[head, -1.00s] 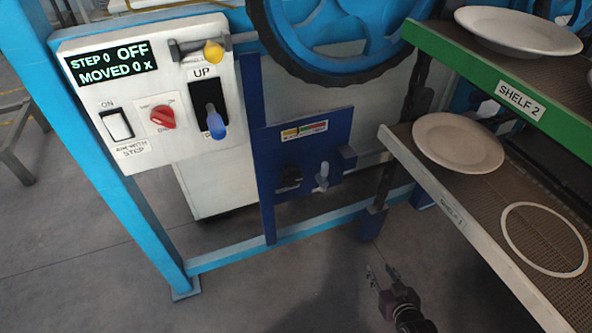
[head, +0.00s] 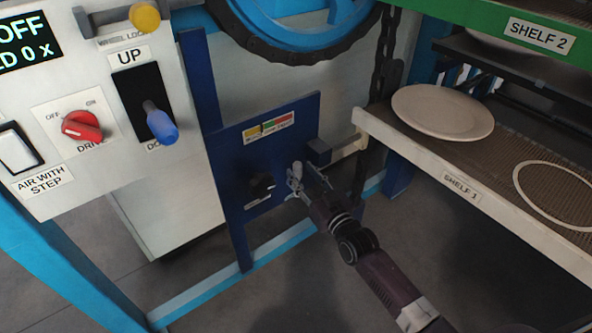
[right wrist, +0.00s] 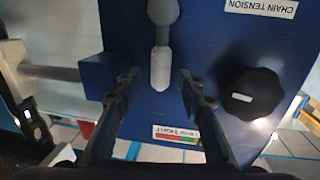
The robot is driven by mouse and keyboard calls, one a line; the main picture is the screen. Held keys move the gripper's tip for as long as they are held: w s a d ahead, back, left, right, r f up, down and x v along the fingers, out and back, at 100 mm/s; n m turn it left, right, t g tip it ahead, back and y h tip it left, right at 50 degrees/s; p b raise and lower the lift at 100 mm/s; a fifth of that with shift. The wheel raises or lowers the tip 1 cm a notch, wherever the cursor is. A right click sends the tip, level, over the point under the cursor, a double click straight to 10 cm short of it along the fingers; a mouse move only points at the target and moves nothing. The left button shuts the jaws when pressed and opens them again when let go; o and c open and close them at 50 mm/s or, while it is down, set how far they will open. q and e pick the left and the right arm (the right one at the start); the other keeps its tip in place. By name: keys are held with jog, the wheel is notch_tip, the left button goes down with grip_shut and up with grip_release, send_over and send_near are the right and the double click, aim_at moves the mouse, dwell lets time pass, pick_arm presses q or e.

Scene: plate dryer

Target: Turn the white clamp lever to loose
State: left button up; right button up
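The white clamp lever (head: 297,169) is on the dark blue panel (head: 232,166), right of a black knob (head: 262,187). It stands roughly upright in the head view. In the right wrist view, which is upside down, the lever (right wrist: 160,68) runs from a round grey pivot down to its tip. My right gripper (head: 304,184) is at the lever. Its two fingers (right wrist: 158,88) are open, one on each side of the lever tip, with a gap on both sides. My left gripper is not in view.
A blue block (head: 318,151) sticks out right of the lever. A chain (head: 384,60) hangs beyond it, and shelf 1 (head: 462,180) with a white plate (head: 443,111) is at the right. The control box (head: 100,150) with a blue-tipped lever (head: 160,124) is at the left.

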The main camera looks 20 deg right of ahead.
aim_at(300, 171)
jog(key=shift+w+a+b, duration=0.15)
jog(key=shift+w+a, duration=0.05)
jog(key=shift+w, duration=0.6)
jog(key=shift+w+a+b, duration=0.15)
jog(key=shift+w, duration=0.6)
grip_shut()
